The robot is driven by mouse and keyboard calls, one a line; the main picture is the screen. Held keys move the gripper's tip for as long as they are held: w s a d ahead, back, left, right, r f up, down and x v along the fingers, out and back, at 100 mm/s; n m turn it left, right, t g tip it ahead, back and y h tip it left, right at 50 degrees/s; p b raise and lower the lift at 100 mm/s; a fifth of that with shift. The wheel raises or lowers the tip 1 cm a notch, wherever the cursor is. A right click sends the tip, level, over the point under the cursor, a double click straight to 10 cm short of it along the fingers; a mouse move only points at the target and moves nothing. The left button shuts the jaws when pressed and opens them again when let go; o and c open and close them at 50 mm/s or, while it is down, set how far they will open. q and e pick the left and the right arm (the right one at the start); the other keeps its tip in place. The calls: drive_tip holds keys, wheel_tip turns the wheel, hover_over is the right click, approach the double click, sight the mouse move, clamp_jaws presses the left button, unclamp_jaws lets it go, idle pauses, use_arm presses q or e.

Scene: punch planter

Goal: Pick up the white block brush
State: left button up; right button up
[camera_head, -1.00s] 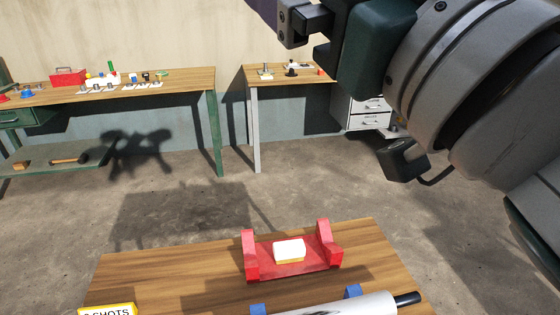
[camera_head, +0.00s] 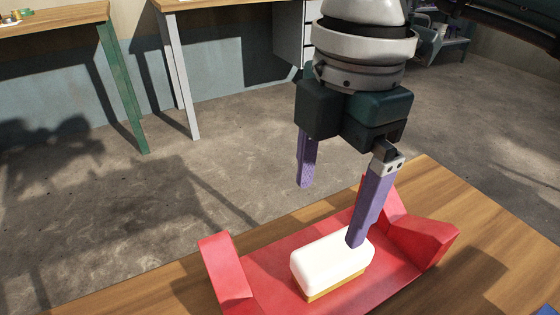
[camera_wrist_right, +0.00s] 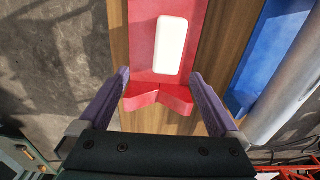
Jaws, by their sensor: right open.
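The white block brush (camera_head: 331,264) has a white top and a tan lower part. It lies in a red holder (camera_head: 267,271) with raised ends, on the wooden table. In the right wrist view the brush (camera_wrist_right: 171,46) lies ahead of the fingers, in the red holder (camera_wrist_right: 142,62). My right gripper (camera_head: 331,212) points down with its two purple fingers wide apart and empty. One finger overlaps the right end of the brush in the head view; I cannot tell whether it touches. In the right wrist view the gripper (camera_wrist_right: 165,88) is open. My left gripper does not show.
The wooden table (camera_head: 490,238) has bare room to the right of the holder. In the right wrist view a blue piece (camera_wrist_right: 272,40) and a grey cylinder (camera_wrist_right: 287,85) lie to the right. Workbenches stand far behind, across open concrete floor.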

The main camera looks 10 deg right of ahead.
sight(334, 250)
drive_tip(key=shift+w+d+f, duration=0.25)
drive_tip(key=shift+d+f, duration=0.15)
drive_tip(key=shift+f, duration=0.05)
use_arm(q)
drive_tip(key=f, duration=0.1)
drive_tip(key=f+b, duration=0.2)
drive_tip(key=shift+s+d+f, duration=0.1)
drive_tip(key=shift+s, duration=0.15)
use_arm(e)
drive_tip(key=f, duration=0.3)
drive_tip(key=s+f, duration=0.1)
drive_tip(key=f, duration=0.5)
drive_tip(key=shift+s+d+f, duration=0.2)
drive_tip(key=shift+d, duration=0.15)
drive_tip(key=shift+c, duration=0.4)
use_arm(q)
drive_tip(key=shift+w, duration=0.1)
use_arm(e)
clamp_jaws()
